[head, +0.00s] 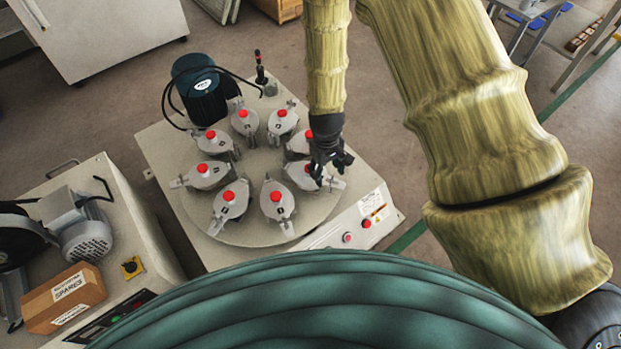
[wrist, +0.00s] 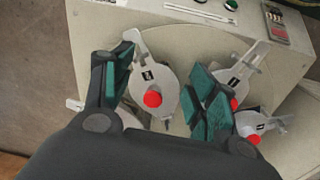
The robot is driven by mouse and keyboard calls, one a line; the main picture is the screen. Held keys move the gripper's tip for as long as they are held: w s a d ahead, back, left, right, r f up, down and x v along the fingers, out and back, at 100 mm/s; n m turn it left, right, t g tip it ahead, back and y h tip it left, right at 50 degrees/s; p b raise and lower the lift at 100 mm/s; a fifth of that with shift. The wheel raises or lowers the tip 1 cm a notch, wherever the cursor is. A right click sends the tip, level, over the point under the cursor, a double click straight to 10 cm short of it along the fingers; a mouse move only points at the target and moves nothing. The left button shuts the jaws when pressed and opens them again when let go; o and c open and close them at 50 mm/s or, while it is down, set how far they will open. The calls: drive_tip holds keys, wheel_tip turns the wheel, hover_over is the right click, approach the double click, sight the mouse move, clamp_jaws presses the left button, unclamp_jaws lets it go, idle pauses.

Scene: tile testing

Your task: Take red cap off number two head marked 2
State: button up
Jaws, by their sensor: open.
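Several grey heads, each with a red cap and a small dark label, stand in a ring on a round plate (head: 250,232) in the head view. The labels are too small to read, so I cannot tell which head is marked 2. My gripper (head: 331,172) is open over the right side of the ring, partly covering a head with a red cap (head: 307,168). In the wrist view my gripper (wrist: 163,75) has its green-padded fingers spread either side of one head (wrist: 158,72). That head's red cap (wrist: 152,99) lies between the fingers, untouched. Two more red caps show right of the right finger.
A dark motor (head: 200,90) stands behind the ring, with a black cable. A control panel with buttons (head: 347,237) is at the front right. A bench with a grey motor (head: 87,238) and a cardboard box (head: 64,298) is at the left.

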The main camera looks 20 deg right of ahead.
drive_tip(key=w+a+r+n+b, duration=0.1)
drive_tip(key=w+a+r+b, duration=0.25)
drive_tip(key=w, duration=0.55)
drive_tip(key=shift+y, duration=0.3)
drive_tip(key=shift+s+d+f+b, duration=0.15)
drive_tip(key=shift+f+b, duration=0.55)
drive_tip(key=shift+f, duration=2)
drive_tip(key=shift+w+d+f+b, duration=0.1)
drive_tip(key=shift+f+b, duration=0.55)
drive_tip(key=shift+f, duration=2)
drive_tip(key=c, duration=0.7)
